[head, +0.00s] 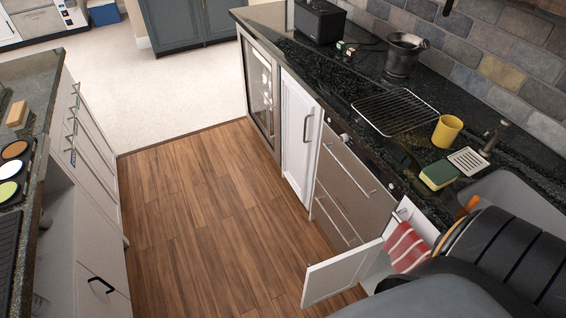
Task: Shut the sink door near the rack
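The white sink door (340,273) stands open below the counter at the lower right, swung out over the wooden floor. A red and white striped towel (405,247) hangs beside the opening. The sink (522,197) is set into the dark counter above, partly hidden by a black ribbed shape. A wire rack (394,111) lies flat on the counter, up and left of the sink. Neither of my grippers shows, and nothing visible touches the door.
Wooden floor (195,215) is clear between the two counters. A yellow cup (447,131), a sponge (438,175) and a black toaster (319,21) stand on the right counter. Left drawers (84,130) edge the aisle. Dark shapes block the lower right corner.

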